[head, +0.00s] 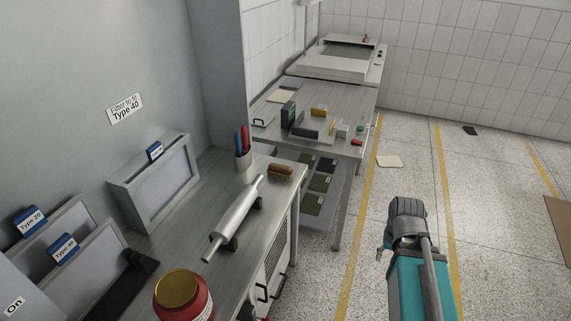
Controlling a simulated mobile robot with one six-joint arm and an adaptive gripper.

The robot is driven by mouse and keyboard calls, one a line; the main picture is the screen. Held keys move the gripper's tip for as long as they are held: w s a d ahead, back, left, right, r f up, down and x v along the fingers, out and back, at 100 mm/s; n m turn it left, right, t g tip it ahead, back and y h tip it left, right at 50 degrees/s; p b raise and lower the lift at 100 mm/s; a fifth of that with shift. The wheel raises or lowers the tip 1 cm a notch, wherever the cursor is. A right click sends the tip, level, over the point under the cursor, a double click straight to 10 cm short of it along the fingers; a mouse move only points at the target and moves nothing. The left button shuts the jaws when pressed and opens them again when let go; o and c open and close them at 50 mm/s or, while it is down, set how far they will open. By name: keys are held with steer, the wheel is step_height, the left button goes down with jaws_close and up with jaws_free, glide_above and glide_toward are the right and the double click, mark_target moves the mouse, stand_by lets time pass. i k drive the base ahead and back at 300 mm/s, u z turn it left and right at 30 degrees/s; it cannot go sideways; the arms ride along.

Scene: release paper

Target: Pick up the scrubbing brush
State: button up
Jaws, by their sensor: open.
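The scrubbing brush (281,171) has a brown wooden back with darker bristles below. It lies near the far right corner of the near metal bench (205,203), beside the far end of a metal roller. Part of my arm shows at the lower right, over the floor and apart from the bench and the brush. I cannot make out my gripper's fingers in this view.
The metal roller (235,217) rests on dark supports left of the brush. A pen cup (244,159) stands behind it, and a red jar (183,297) stands nearer. Filter frames (155,183) lean at the left.

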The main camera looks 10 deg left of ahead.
mark_target(280, 171)
steer(key=u, duration=0.35)
steer(key=i, duration=1)
steer(key=u, duration=0.55)
